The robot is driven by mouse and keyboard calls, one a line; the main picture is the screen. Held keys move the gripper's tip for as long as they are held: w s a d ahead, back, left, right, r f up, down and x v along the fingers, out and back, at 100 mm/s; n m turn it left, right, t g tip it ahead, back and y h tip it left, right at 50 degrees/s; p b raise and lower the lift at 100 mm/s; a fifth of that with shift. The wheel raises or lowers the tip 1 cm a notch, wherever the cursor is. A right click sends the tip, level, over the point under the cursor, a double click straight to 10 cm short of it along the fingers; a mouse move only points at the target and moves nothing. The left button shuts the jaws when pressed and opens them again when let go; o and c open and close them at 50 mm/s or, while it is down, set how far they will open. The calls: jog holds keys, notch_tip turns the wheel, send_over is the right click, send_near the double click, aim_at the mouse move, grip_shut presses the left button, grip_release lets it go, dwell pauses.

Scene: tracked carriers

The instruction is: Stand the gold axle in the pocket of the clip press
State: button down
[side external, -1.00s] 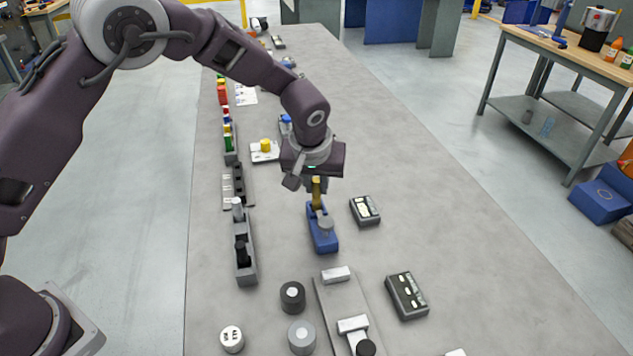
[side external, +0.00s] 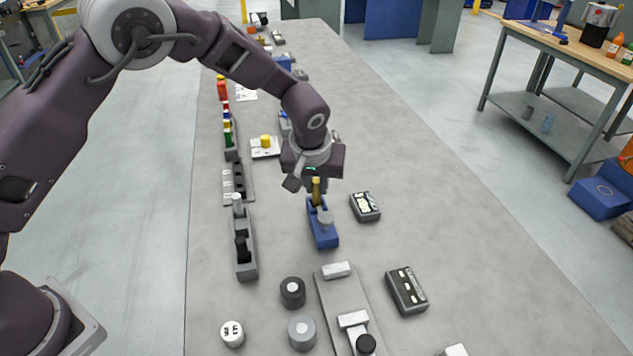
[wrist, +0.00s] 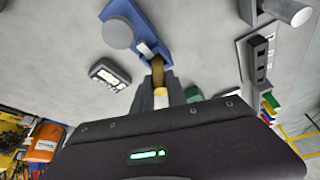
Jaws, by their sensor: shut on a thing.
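The gold axle (side external: 316,190) stands upright below my gripper (side external: 315,182) at the far end of the blue clip press (side external: 322,239). My gripper is shut on the axle's upper part. In the wrist view the gold axle (wrist: 158,74) runs from the fingers (wrist: 161,92) toward the blue press (wrist: 125,12). Its lower end meets or overlaps the press beside a pale block. I cannot tell how deep it sits in the pocket. A grey round knob (side external: 325,217) is on the near part of the press.
A dark boxed device (side external: 365,206) lies right of the press, another (side external: 406,291) nearer. A grey rack (side external: 245,262) with a silver and a black peg stands left. A plate with a toggle clamp (side external: 345,300) and round pucks (side external: 292,292) lie in front. Bare table is at right.

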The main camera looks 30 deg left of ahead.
dwell(0.3)
jog(key=c, duration=0.8)
grip_release()
jog(key=shift+o, duration=0.2)
jog(key=shift+r, duration=3.45)
